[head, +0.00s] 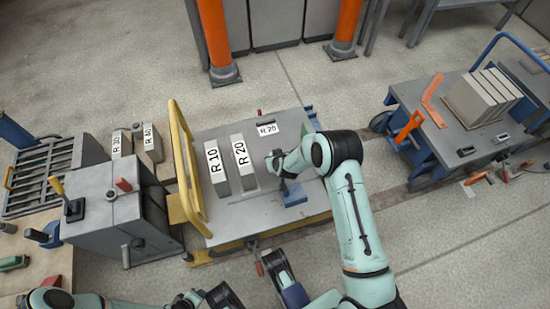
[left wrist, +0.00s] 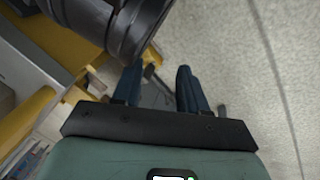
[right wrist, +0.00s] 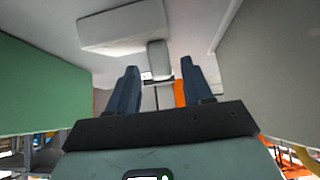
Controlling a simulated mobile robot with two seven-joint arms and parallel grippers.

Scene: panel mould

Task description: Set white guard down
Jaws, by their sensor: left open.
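I cannot pick out the white guard with certainty. In the right wrist view a pale slab (right wrist: 125,27) lies ahead of my right gripper (right wrist: 160,75). A short pale grey bar (right wrist: 158,60) shows between its fingertips, with no visible contact. The right fingers stand apart. In the head view my right gripper (head: 278,162) is low over the grey table plate (head: 243,213), right of the block marked R 20 (head: 243,162). My left gripper (left wrist: 157,85) is open and empty in the left wrist view, beside a dark arm part of mine.
Blocks R 10 (head: 217,165) and R 25 (head: 268,130) and a blue block (head: 293,194) are on the plate. A yellow rail (head: 187,160) borders its left side. A cart (head: 455,142) with grey panels stands right; a grey machine box (head: 112,212) stands left.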

